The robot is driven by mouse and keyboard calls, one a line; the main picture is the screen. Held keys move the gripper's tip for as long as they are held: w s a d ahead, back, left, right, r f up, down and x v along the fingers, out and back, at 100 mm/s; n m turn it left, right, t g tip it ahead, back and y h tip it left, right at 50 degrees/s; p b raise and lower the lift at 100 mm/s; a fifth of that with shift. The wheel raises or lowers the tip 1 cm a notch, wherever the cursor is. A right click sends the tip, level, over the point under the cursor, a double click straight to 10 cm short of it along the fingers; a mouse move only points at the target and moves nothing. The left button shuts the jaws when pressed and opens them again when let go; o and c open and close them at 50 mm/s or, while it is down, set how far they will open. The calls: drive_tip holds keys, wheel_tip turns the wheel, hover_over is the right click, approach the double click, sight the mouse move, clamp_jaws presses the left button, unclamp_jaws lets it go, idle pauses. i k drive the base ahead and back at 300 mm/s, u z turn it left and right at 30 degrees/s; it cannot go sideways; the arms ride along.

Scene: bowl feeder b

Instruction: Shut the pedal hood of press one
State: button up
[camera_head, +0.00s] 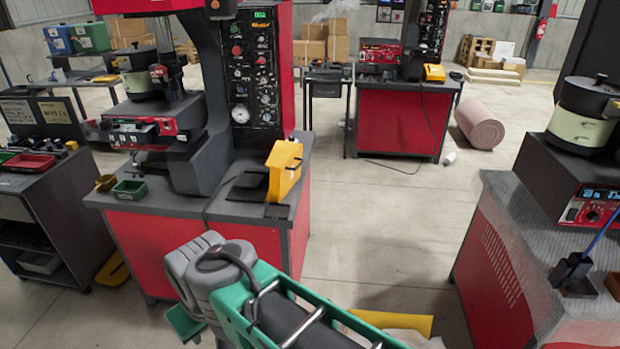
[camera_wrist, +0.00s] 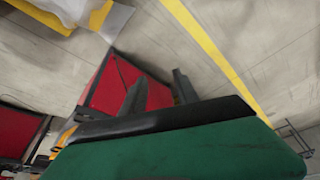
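A yellow hood-like box (camera_head: 284,170) stands on the right part of the grey top of the near red press (camera_head: 262,75). A flat dark plate lies to its left. I cannot make out a press number, or how far the hood is open. My gripper shows in the wrist view (camera_wrist: 160,88), with two dark fingers apart and nothing between them. In the head view my arm is low in front of the press; the fingers cannot be made out there. A red cabinet side (camera_wrist: 108,88) is behind the fingers in the wrist view.
A second red press bench (camera_head: 400,122) with a smaller yellow box (camera_head: 434,73) stands at the back. A red bench (camera_head: 500,260) with a feeder bowl (camera_head: 585,115) is at right. A pink roll (camera_head: 480,123) lies on the floor. The floor between the benches is mostly clear.

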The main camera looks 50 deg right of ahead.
sight(285, 157)
drive_tip(key=z, duration=1.45)
drive_tip(key=k, duration=0.35)
drive_tip(key=u, duration=0.95)
drive_tip(key=i, duration=2.2)
drive_tip(key=z, duration=0.75)
